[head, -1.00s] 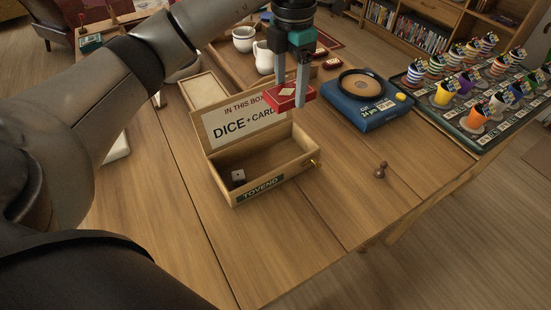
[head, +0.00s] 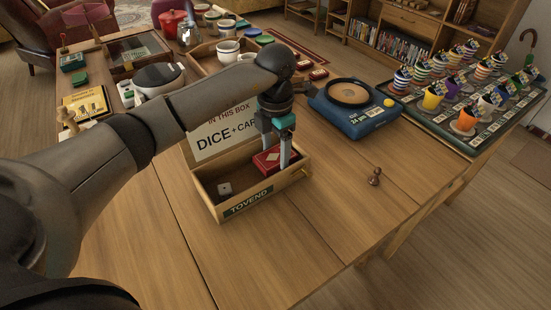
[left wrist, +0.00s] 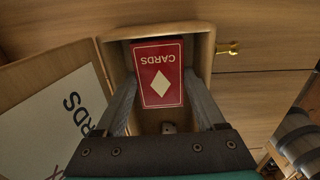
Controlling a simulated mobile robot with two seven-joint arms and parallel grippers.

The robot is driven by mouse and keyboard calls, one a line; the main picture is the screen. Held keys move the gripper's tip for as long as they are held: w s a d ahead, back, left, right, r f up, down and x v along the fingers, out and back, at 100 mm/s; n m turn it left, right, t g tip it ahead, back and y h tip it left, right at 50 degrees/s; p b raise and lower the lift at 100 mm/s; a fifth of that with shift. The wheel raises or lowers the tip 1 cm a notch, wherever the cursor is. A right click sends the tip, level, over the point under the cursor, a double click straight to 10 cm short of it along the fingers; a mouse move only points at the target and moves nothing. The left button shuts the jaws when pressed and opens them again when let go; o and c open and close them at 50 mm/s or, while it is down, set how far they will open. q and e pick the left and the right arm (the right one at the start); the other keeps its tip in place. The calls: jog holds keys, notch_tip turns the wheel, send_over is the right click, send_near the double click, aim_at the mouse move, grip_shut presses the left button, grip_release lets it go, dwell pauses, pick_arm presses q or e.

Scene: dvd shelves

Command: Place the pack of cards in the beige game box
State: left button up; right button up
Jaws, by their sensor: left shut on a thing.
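The red pack of cards (head: 266,161), marked with a white diamond, is between the fingers of my left gripper (head: 276,160). The pack is at the right end of the open beige game box (head: 246,205), within its walls. The left wrist view shows the pack (left wrist: 160,75) from above, with a finger on each side and the box walls (left wrist: 203,50) around it. I cannot tell whether the pack touches the box floor. The box's lid stands open at the back, partly hidden by my arm. My right gripper is not in view.
A white die (head: 224,188) lies in the left part of the box. A blue game with a round dish (head: 352,105) stands to the right, with a brown pawn (head: 375,177) in front of it. A tray of striped cups (head: 465,100) is farther right. The table front is clear.

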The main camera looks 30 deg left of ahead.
aim_at(276, 155)
pick_arm(q)
jog(key=shift+f, duration=1.1)
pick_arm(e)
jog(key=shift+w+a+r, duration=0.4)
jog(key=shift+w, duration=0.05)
pick_arm(q)
jog(key=shift+f+b, duration=0.1)
jog(key=shift+b, duration=0.2)
jog(key=o, duration=1.1)
jog(key=shift+o, duration=0.2)
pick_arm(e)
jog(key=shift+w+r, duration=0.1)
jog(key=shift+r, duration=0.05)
pick_arm(q)
jog(key=shift+r, duration=0.25)
notch_tip(276, 155, up, 10)
jog(key=p, duration=0.3)
jog(key=shift+r, duration=0.15)
jog(key=shift+r+p, duration=0.45)
jog(key=shift+r, duration=0.3)
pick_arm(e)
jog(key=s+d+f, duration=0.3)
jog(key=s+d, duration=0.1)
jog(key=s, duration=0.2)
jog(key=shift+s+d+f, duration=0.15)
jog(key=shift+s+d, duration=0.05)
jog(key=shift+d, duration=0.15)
